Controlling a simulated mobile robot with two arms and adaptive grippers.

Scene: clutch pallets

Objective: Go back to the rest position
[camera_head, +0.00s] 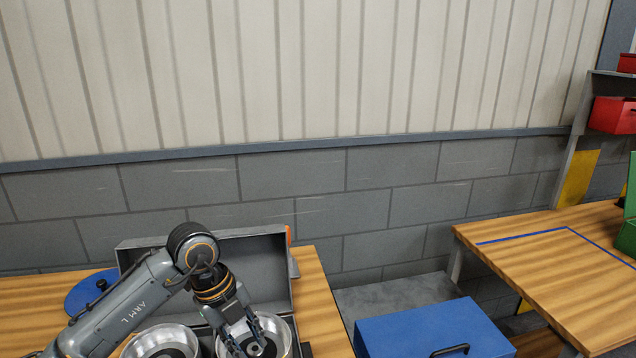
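My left gripper (244,338) points down over the right one of two round silver metal parts (279,336). Its fingers look spread around or just above the part's hub; I cannot tell whether they touch it. The other round metal part (162,341) sits to the left, partly cut off by the bottom edge. Both parts are in or in front of an open grey case (268,262) with its lid up; my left arm hides some of it. My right gripper is not in view.
A blue lid-like disc (90,292) lies on the left wooden table (318,305). A blue box with a black handle (432,332) stands between the tables. The right wooden table (560,258) has blue tape lines, a green bin (628,225) and a red bin (612,115) above.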

